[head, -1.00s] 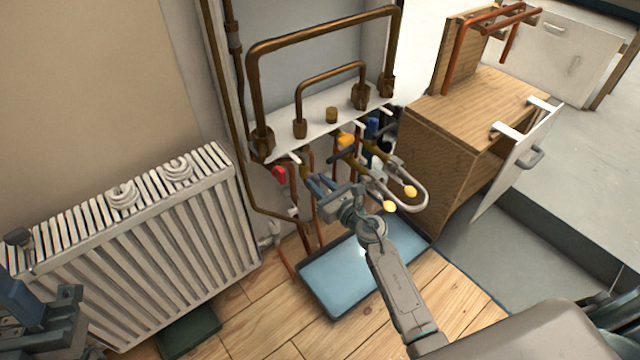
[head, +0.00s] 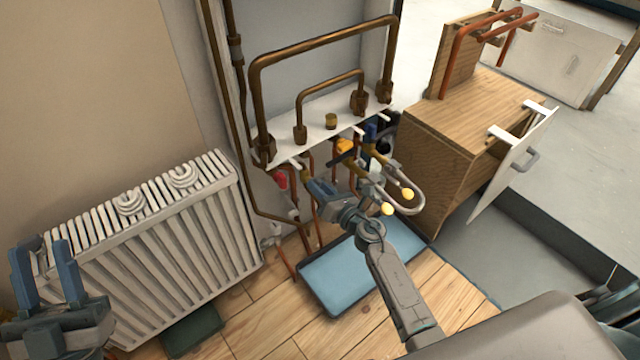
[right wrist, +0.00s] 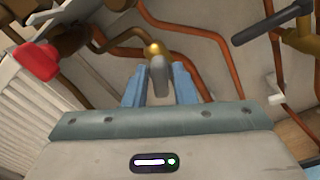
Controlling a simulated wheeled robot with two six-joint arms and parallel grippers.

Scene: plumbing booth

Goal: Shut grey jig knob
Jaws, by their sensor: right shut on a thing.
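The grey knob (right wrist: 159,77) sits on a brass valve body (right wrist: 154,48) in the right wrist view, between the blue fingers of my right gripper (right wrist: 160,84). The gripper is shut on it. In the head view my right gripper (head: 320,190) reaches in under the white manifold shelf (head: 325,123), and its fingers hide the knob there. My left gripper (head: 48,272) is at the lower left in front of the radiator, open and empty.
A red handle (head: 280,180) is left of my right gripper, also in the right wrist view (right wrist: 36,62). A black lever (right wrist: 272,22), yellow-tipped U-pipe (head: 410,207) and wooden cabinet (head: 435,150) are to the right. A blue tray (head: 345,283) lies below; the radiator (head: 150,250) is left.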

